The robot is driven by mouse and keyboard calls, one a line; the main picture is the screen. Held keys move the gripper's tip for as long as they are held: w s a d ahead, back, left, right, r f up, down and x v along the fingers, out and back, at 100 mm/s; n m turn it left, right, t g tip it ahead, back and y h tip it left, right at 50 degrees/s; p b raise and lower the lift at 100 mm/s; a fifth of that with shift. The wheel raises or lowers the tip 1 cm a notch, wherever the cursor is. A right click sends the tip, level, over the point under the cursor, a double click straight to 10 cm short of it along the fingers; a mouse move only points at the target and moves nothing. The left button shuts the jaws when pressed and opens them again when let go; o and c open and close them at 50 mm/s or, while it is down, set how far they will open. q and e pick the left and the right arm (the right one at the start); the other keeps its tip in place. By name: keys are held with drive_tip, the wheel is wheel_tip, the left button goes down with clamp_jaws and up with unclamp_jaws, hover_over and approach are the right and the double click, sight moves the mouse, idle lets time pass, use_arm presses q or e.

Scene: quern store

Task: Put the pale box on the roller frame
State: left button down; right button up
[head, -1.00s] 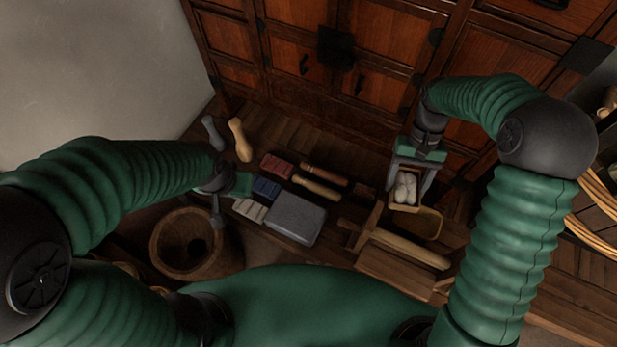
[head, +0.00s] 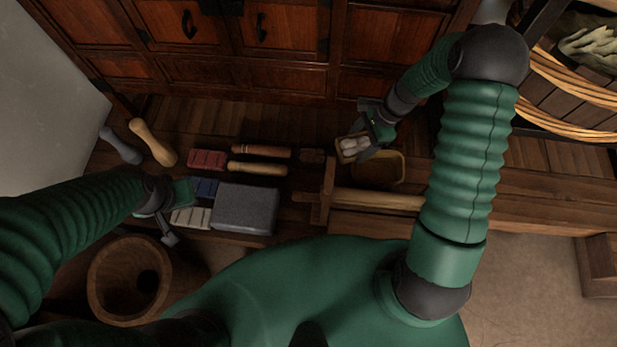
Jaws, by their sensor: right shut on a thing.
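The pale box (head: 345,158) is small, with several whitish rounded things in it. My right gripper (head: 366,143) is shut on it and covers part of it. The box is held close to a yellowish tray (head: 398,178); I cannot tell the gap between them. What I take as the roller frame (head: 328,190) is wooden, with a long round roller (head: 380,201), just below the held box in the picture. My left gripper (head: 172,212) is near a pale ribbed block (head: 190,217); its jaw opening is unclear.
A grey slab (head: 245,208), a red block (head: 207,159), a blue block (head: 205,187) and wooden-handled tools (head: 258,168) lie on the bench. A round wooden tub (head: 120,280) stands at lower left. A drawer cabinet (head: 230,40) closes off the back. Baskets are at upper right.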

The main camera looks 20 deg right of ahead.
drive_tip(key=b, duration=0.2)
hover_over(310, 184)
drive_tip(key=d, duration=0.1)
drive_tip(key=f+b, duration=0.2)
drive_tip(key=f, duration=0.4)
drive_tip(key=f+b, duration=0.1)
drive_tip(key=f, duration=0.5)
drive_tip(key=shift+d+f+b, duration=0.2)
drive_tip(key=shift+f+b, duration=0.2)
wheel_tip(310, 184, down, 5)
drive_tip(key=shift+f+b, duration=0.15)
drive_tip(key=shift+b, duration=0.8)
drive_tip(key=o, duration=1.1)
drive_tip(key=shift+o, duration=0.2)
